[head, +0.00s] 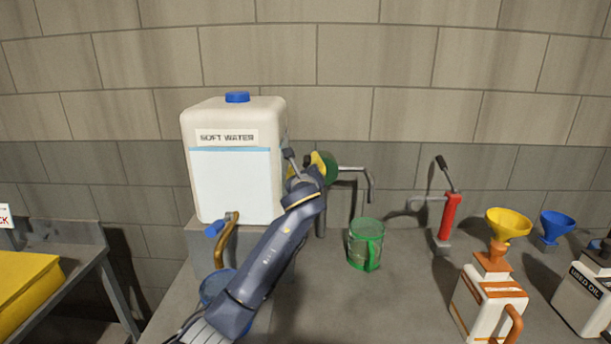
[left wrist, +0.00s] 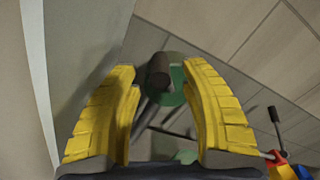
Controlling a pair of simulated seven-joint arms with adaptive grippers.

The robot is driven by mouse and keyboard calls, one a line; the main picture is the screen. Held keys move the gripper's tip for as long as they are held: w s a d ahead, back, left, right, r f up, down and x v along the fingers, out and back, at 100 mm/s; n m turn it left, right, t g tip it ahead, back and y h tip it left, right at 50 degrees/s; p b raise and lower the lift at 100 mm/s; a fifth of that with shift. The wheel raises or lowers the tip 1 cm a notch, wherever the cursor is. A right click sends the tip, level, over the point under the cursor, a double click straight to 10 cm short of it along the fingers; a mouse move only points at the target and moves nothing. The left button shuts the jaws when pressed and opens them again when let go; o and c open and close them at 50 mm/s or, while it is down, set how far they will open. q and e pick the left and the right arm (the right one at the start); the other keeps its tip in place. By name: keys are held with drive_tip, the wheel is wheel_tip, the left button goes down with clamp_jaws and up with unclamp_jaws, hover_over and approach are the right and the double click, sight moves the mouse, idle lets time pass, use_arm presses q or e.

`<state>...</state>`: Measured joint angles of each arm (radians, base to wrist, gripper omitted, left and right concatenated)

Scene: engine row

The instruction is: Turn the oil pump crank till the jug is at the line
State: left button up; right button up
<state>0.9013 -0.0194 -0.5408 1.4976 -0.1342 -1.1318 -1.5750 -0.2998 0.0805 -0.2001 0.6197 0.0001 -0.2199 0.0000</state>
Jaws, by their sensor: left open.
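The green oil pump (head: 332,166) stands right of the white water tank, with a grey spout (head: 371,186) reaching right. A clear green jug (head: 365,243) stands upright on the bench below the spout; I cannot make out its line or oil level. My left gripper (head: 304,161) is at the pump and partly hides it. In the left wrist view its yellow fingers are apart, with the dark crank handle (left wrist: 160,72) showing between the fingertips and the green pump body (left wrist: 178,88) behind it. I cannot tell whether the fingers touch the handle. My right gripper is not in view.
The water tank (head: 237,180) stands close left of my left arm, with a blue-handled tap (head: 214,229). A red hand pump (head: 448,217), yellow funnel (head: 508,224), blue funnel (head: 556,226) and white-orange jug (head: 487,300) stand right. Bench around the green jug is clear.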

use_arm(q)
drive_tip(key=s, duration=0.7)
drive_tip(key=shift+s, duration=0.1)
